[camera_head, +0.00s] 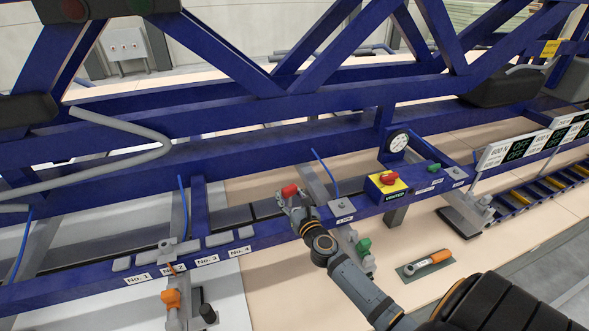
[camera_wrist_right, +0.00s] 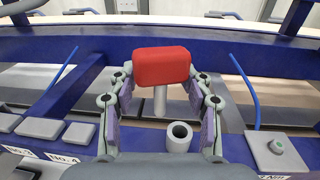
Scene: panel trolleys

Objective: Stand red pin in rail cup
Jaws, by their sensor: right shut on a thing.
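The red pin (camera_wrist_right: 161,68) has a blocky red head and a grey shaft pointing down. My right gripper (camera_wrist_right: 160,88) is shut on its head, with one finger on each side. In the head view the red pin (camera_head: 289,190) shows at the tip of my right gripper (camera_head: 292,198), above the blue rail. The rail cup (camera_wrist_right: 179,137) is a short, open grey cylinder on the rail. In the wrist view the shaft's lower end shows above and slightly left of the cup, apart from it. The cup cannot be made out in the head view. My left gripper is not in view.
Flat grey pads (camera_wrist_right: 40,128) lie on the rail left of the cup; a grey button box (camera_wrist_right: 277,152) is at right. Thin blue cables rise behind. A yellow box with a red knob (camera_head: 389,180) and a gauge (camera_head: 398,141) stand farther right. Blue trusses rise behind.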

